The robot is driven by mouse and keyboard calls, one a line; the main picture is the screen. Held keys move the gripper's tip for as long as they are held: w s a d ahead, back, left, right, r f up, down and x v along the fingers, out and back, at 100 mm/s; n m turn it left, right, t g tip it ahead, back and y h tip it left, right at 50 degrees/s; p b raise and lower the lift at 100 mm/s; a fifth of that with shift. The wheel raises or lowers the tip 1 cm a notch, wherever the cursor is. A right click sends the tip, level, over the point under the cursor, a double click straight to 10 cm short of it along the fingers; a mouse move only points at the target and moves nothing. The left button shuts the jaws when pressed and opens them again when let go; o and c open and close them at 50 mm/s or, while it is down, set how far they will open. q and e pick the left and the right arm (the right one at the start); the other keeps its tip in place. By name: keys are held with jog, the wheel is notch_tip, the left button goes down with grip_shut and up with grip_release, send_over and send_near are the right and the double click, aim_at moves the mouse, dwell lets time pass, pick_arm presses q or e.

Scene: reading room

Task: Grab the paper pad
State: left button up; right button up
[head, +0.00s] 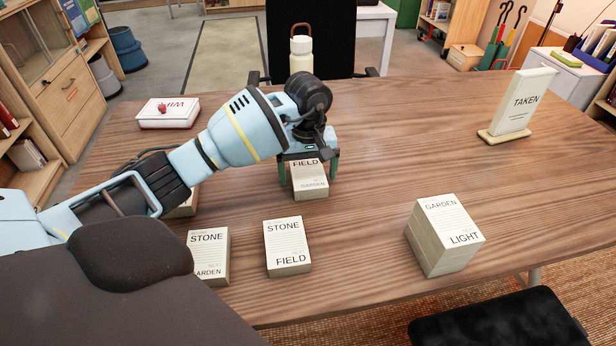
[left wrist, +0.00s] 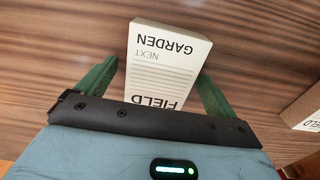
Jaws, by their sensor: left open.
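A white paper pad (head: 310,183) printed FIELD and GARDEN lies on the table under my left gripper (head: 308,176). In the left wrist view the pad (left wrist: 165,65) sits between the two green fingers of the left gripper (left wrist: 158,85), which is open. The right finger looks close to the pad's edge; I cannot tell whether it touches. Other pads are a STONE/FIELD pad (head: 287,246), a STONE/GARDEN pad (head: 209,256), a taller GARDEN/LIGHT stack (head: 445,236) and one mostly hidden behind my left arm (head: 184,207). My right gripper is not in view.
The wooden table (head: 390,150) is clear right of the gripper. A TAKEN sign (head: 518,103) stands at the right, a white box (head: 168,113) with a red item on top at the left. A cream bottle (head: 301,52) stands at the back edge before a black chair (head: 330,35).

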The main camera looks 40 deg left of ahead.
pick_arm(q)
jog(key=shift+f, duration=0.25)
jog(key=c, duration=1.1)
jog(key=shift+r, duration=0.1)
jog(key=shift+c, duration=0.2)
